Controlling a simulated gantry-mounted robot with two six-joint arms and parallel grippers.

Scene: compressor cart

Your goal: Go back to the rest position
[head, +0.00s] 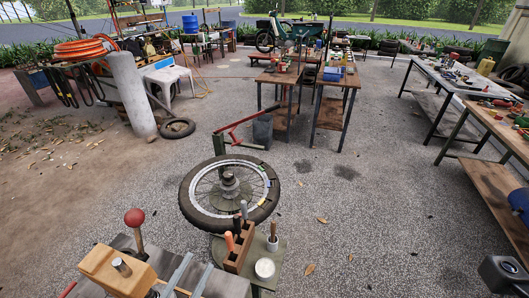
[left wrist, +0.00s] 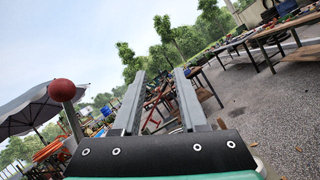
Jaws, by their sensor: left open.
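My left gripper (head: 200,262) is at the bottom of the head view, its two grey fingers pointing away from me. In the left wrist view the left gripper (left wrist: 159,75) has its fingers apart with nothing between them. In the head view it is in front of and left of a wooden block holding tools (head: 238,250), above or close to the bench; the exact gap cannot be told. A lever with a red ball (head: 135,218) stands left of the gripper; the red ball also shows in the left wrist view (left wrist: 62,91). My right gripper does not show.
A spoked wheel with a tyre (head: 228,193) lies flat on a stand ahead. A white tin (head: 265,268) sits beside the tool block. Worktables (head: 335,82) stand farther back and along the right side. The gravel ground (head: 370,210) right of the wheel is clear.

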